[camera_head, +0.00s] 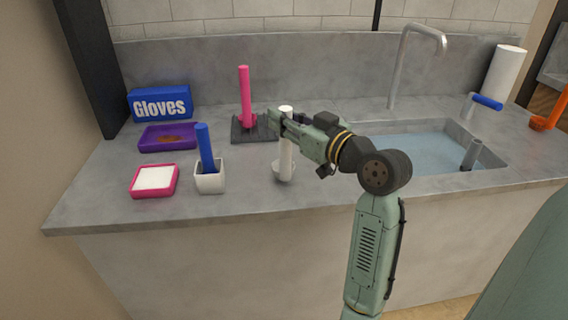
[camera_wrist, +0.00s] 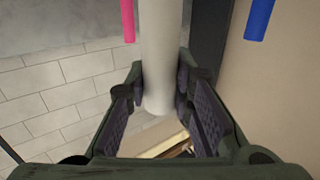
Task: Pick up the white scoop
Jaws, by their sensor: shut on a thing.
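The white scoop (camera_head: 286,150) stands upright in the head view, its thick handle up and its rounded bowl (camera_head: 283,170) low near the counter. I cannot tell whether the bowl touches the counter. My gripper (camera_head: 281,124) reaches in from the right and is shut on the upper handle. In the wrist view the white handle (camera_wrist: 160,45) lies between the two fingers of my gripper (camera_wrist: 160,92). The parts of the handle behind the fingers are hidden.
Left of the scoop are a white cup (camera_head: 210,183) with a blue handle (camera_head: 206,145), a pink-rimmed tray (camera_head: 155,193), a purple tray (camera_head: 148,143) and a gloves box (camera_head: 165,118). A pink handle (camera_head: 245,85) stands behind. The sink (camera_head: 410,150) is right.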

